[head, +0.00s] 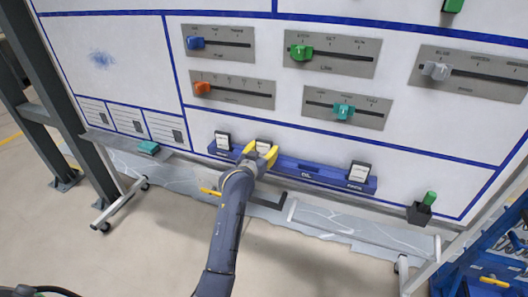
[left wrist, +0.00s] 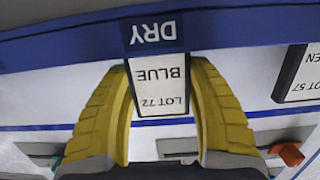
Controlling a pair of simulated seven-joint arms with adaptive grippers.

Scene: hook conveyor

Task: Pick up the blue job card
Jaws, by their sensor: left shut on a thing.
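The blue job card (left wrist: 160,80) is a white card marked BLUE, LOT 72, upside down in the left wrist view. It stands upright at the blue rack (left wrist: 250,25), against the slot label DRY. My left gripper (left wrist: 160,95) has its yellow fingers on both sides of the card, shut on it. In the head view my left gripper (head: 259,155) is at the rack (head: 308,172), and the card (head: 263,145) shows partly behind the fingers. My right gripper is in neither view.
Another card (left wrist: 302,75) marked LOT 57 is beside it; two other cards (head: 222,141) (head: 359,171) show in the head view. Slider panels (head: 232,89) are on the whiteboard above. A teal block (head: 149,147) and a dark holder with a green marker (head: 427,204) are on the ledge.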

